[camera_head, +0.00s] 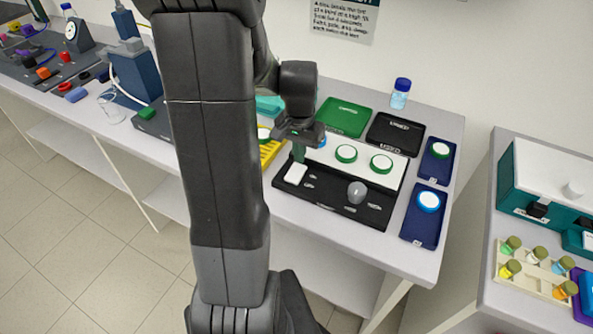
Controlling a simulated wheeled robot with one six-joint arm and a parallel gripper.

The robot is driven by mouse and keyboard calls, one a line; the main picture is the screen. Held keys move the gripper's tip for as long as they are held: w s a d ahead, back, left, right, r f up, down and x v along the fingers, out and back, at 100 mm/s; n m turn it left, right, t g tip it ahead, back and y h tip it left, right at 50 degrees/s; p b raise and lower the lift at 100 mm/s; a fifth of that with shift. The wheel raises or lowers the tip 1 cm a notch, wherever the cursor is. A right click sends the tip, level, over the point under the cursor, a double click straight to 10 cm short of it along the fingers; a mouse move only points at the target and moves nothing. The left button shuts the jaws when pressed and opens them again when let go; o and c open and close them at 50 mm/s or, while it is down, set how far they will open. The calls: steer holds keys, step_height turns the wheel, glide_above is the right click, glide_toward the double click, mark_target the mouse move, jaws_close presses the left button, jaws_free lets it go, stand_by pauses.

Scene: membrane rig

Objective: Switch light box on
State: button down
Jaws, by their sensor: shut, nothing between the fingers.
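A white flat panel (362,165) lies on the bench with green-rimmed round dishes (381,163) on it; it looks like the light box, but I cannot tell whether it is lit. A black panel (330,201) along its front edge bears a small white block (296,173), a grey rounded knob-like piece (357,191) and small labels. Which of these is the switch is too small to tell. My gripper (299,154) points down, shut and empty, just above the white block at the panel's left end. Whether it touches the block cannot be told. My arm hides part of the bench to the left.
A green tray (343,117) and a black tray (395,134) lie behind the panel. Blue pads (419,229) with round dishes lie to its right. A blue-capped bottle (400,94) stands at the back. A separate right bench holds a teal box (548,190) and a vial rack (530,272).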

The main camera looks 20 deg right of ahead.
mark_target(299, 166)
steer(key=shift+f+b, duration=0.85)
steer(key=shift+f, duration=0.3)
stand_by(0.7)
steer(key=shift+r, duration=0.1)
steer(key=shift+r+p, duration=2.75)
steer(key=shift+r, duration=0.75)
steer(key=shift+f, duration=0.1)
steer(key=shift+f+b, duration=2.7)
steer(key=shift+f, duration=0.65)
